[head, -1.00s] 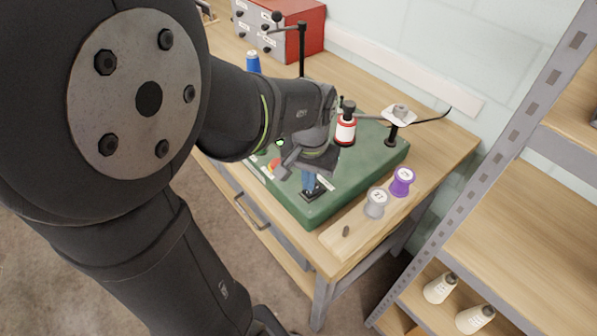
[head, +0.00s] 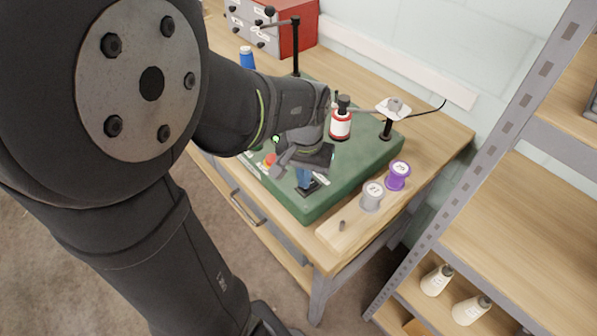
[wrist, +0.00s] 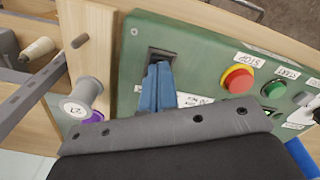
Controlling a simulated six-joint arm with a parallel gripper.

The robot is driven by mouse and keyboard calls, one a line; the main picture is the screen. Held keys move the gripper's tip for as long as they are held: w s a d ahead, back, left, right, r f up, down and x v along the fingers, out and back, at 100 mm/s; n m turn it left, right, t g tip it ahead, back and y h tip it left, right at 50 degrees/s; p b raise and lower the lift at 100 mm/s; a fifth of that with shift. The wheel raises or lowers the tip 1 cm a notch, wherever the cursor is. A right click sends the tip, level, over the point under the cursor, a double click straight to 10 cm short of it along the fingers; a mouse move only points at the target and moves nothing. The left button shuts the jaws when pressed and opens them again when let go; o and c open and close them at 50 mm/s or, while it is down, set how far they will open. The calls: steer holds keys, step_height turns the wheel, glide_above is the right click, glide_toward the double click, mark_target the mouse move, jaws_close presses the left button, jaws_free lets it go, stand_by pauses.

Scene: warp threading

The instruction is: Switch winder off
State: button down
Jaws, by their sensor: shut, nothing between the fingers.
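The winder is a green machine box (head: 362,162) on the wooden bench, with a red and white spool (head: 341,123) mounted on top. In the wrist view its green panel (wrist: 205,60) carries a black switch plate (wrist: 160,53), a red STOP button (wrist: 238,79) and a green START button (wrist: 274,89). My gripper (wrist: 158,68) is shut and empty, its blue fingertips over the black switch plate. In the head view my gripper (head: 305,183) points down at the same plate. The fingers hide part of the switch and a label, so I cannot tell its position or whether they touch.
A grey spool (head: 372,197) and a purple spool (head: 397,177) stand on a wooden strip beside the box, near an empty peg (head: 341,226). A guide arm (head: 387,122) and a tall black post (head: 296,50) rise above the winder. A metal shelf (head: 500,150) stands at right.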

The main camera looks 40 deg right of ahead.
steer(key=shift+f, duration=0.4)
steer(key=shift+r, duration=3.5)
steer(key=shift+f, duration=3.5)
steer(key=shift+r, duration=0.1)
